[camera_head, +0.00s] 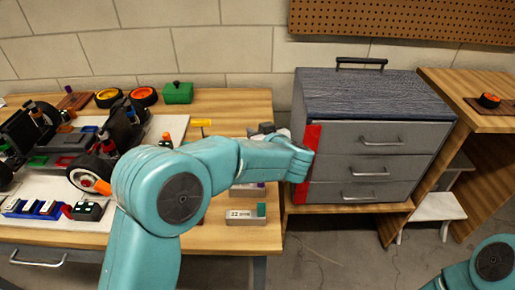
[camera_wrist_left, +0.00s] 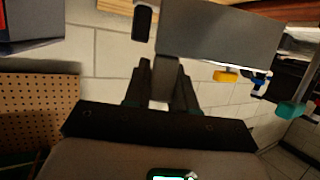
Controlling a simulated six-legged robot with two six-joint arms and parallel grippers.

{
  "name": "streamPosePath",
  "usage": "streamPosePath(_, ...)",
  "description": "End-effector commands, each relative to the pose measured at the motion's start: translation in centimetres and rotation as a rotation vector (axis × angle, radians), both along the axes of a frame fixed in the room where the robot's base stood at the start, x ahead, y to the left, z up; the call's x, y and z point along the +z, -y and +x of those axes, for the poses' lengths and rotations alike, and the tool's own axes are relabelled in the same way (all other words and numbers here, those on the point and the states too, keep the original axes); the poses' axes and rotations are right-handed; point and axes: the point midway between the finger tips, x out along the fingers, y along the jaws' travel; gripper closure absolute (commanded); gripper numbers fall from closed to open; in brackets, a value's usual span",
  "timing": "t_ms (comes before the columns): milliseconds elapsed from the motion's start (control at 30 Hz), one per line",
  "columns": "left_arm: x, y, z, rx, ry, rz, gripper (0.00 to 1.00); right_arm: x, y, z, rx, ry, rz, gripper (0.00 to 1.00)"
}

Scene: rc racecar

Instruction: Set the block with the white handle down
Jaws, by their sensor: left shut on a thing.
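My left gripper (camera_head: 266,130) is mostly hidden behind my teal left wrist, above the table's right end in the head view. In the left wrist view its two dark fingers (camera_wrist_left: 161,88) are closed on a pale piece, which looks like the white handle (camera_wrist_left: 159,92). A large plain grey block face (camera_wrist_left: 215,34) shows just beyond the fingertips. I cannot tell how far the block is from the tabletop. My right gripper is out of view; only part of that arm shows at the lower right.
Labelled grey blocks (camera_head: 246,214) lie on the wooden table (camera_head: 235,105) near its right edge. The racecar (camera_head: 95,160) stands at left. A green box (camera_head: 177,93) and a yellow-handled tool (camera_head: 201,123) are behind. A drawer cabinet (camera_head: 365,135) stands close at right.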

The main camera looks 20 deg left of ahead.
Motion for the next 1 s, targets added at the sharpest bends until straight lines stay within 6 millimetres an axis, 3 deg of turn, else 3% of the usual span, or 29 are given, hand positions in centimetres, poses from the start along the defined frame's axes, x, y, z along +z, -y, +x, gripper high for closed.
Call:
streamPosePath(33, -1.5, 0.0, 0.0, 0.000, -0.004, 0.002, 1.00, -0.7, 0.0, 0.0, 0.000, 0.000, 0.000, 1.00)
streamPosePath(200, -4.2, 0.0, 0.0, 0.001, -0.003, 0.001, 1.00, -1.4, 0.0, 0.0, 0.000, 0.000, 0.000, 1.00)
streamPosePath(633, -4.8, 0.0, 0.0, 0.001, -0.001, 0.001, 1.00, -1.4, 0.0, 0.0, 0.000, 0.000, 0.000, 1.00)
streamPosePath(667, -4.8, 0.0, 0.0, 0.001, -0.002, 0.000, 0.65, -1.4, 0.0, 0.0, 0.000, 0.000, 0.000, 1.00)
streamPosePath(700, -4.8, 0.0, 0.0, 0.001, -0.002, 0.000, 0.52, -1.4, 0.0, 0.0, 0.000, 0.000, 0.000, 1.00)
streamPosePath(1000, -4.7, 0.0, 0.0, 0.001, -0.001, 0.000, 0.49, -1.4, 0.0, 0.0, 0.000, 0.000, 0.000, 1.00)
